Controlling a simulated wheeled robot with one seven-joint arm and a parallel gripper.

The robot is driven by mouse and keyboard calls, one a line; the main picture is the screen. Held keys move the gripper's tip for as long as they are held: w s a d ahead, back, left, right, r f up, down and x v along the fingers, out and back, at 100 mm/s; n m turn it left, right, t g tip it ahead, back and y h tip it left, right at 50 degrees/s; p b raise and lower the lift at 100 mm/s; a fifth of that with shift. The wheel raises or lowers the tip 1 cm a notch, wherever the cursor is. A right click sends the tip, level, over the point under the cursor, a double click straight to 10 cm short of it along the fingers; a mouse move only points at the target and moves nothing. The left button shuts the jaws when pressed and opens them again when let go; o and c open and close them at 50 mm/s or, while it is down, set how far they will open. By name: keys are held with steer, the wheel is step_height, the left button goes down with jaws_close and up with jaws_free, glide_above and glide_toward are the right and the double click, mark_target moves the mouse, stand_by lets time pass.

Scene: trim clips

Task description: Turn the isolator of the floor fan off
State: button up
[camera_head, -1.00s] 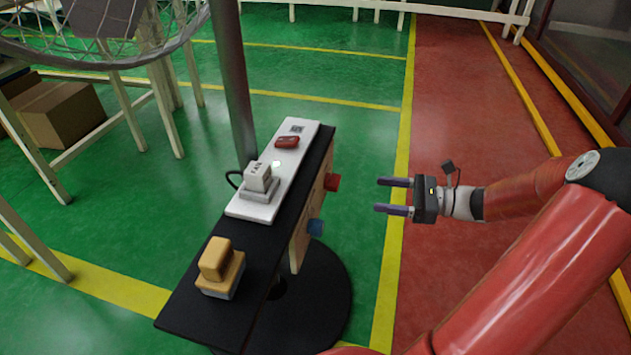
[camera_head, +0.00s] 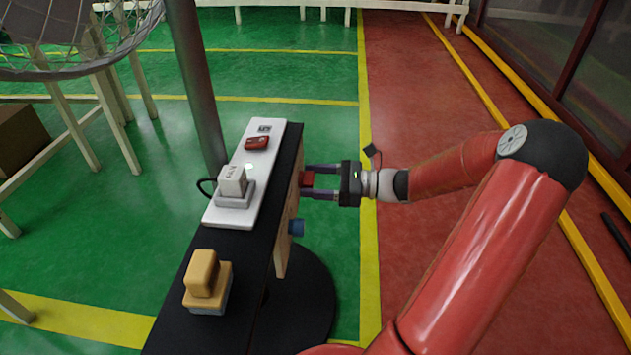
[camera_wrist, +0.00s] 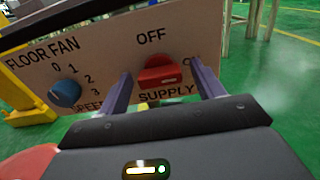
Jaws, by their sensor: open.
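The isolator is a red knob (camera_wrist: 158,76) on a panel lettered FLOOR FAN, with OFF above it, ON at its right and SUPPLY below. Its raised bar lies roughly level, in line with ON. In the head view the knob (camera_head: 307,179) shows on the bench's right side. My gripper (camera_head: 304,181) is open, its fingers on either side of the knob. In the wrist view my gripper (camera_wrist: 161,73) straddles it, with gaps visible; contact cannot be told. The right finger partly covers ON.
A blue speed knob (camera_wrist: 65,92) sits left of the isolator, and shows lower in the head view (camera_head: 296,227). The black bench top (camera_head: 182,320) carries a white board (camera_head: 225,216) and a yellow block (camera_head: 203,277). A grey post (camera_head: 196,85) stands behind.

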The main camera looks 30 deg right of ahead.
steer(key=c, duration=1)
steer(key=shift+f+n+b, duration=0.1)
steer(key=shift+n+b, duration=0.7)
steer(key=shift+n, duration=8.1)
